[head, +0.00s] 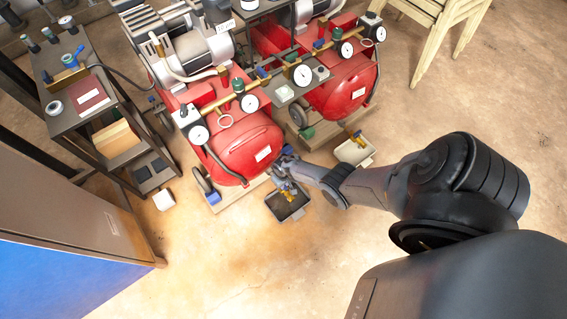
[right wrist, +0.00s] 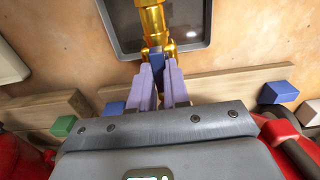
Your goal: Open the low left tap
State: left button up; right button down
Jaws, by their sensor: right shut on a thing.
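The low left tap (head: 287,190) is brass and sits low at the front of the left red compressor, above a dark tray (head: 290,209). In the right wrist view its brass body (right wrist: 152,22) points up the picture, with a blue lever (right wrist: 157,62) at its near end. My right gripper (head: 281,168) reaches in from the right, beside the tank's lower end. Its two pale fingers (right wrist: 160,80) are shut on the blue lever. In the head view the gripper hides part of the lever. My left gripper is not in view.
The left red tank (head: 243,150) is close by the gripper. Another low brass tap (head: 357,137) stands over a pale tray (head: 354,153) at the right compressor. A cart (head: 105,125) and a blue-sided cabinet (head: 60,285) stand left. The front floor is clear.

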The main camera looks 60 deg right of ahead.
jog(key=c, duration=1.1)
grip_release()
jog(key=shift+r, duration=0.1)
jog(key=shift+r+p, duration=0.65)
jog(key=shift+p, duration=0.1)
notch_tip(320, 180, up, 9)
jog(key=p, duration=0.8)
jog(key=shift+r, duration=0.15)
